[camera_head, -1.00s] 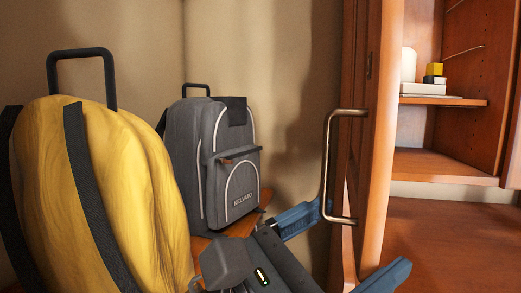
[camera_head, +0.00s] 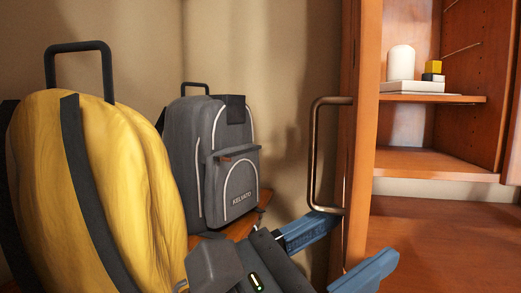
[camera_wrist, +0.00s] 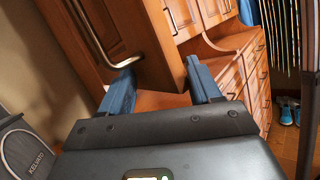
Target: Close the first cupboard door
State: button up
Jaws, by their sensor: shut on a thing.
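The cupboard door (camera_head: 367,120) is wooden, stands open and shows nearly edge-on in the head view. Its curved metal bar handle (camera_head: 313,155) is on the left face. The door (camera_wrist: 163,50) and handle (camera_wrist: 92,38) also show in the wrist view. My gripper (camera_head: 337,252) is at the lower part of the door, with one blue finger on the handle side and the other on the inner side. In the wrist view, my gripper (camera_wrist: 160,88) has the door's edge between its fingers. The exact contact is partly hidden.
A yellow backpack (camera_head: 100,170) and a grey backpack (camera_head: 222,170) stand at the left, close to my arm. The open cupboard's shelf (camera_head: 430,99) holds a white cylinder (camera_head: 401,62) and small boxes. Drawers (camera_wrist: 258,75) and hanging clothes (camera_wrist: 280,30) show in the wrist view.

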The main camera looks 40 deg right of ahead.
jog(key=shift+s+a+f+b, duration=0.2)
jog(key=shift+a+f+b, duration=0.3)
jog(key=shift+f+b, duration=0.25)
jog(key=shift+s+a+f+b, duration=0.2)
jog(key=shift+a+f+b, duration=0.25)
jog(key=shift+f+b, duration=0.25)
jog(key=shift+c, duration=0.5)
jog(key=shift+s+a+f+b, duration=0.3)
jog(key=shift+a+f+b, duration=0.35)
jog(key=shift+b, duration=0.2)
jog(key=shift+s+a+f+b, duration=0.25)
jog(key=shift+a+f+b, duration=0.4)
jog(key=shift+b, duration=0.2)
jog(key=shift+f+b, duration=0.1)
jog(key=shift+b, duration=0.6)
jog(key=shift+r, duration=0.2)
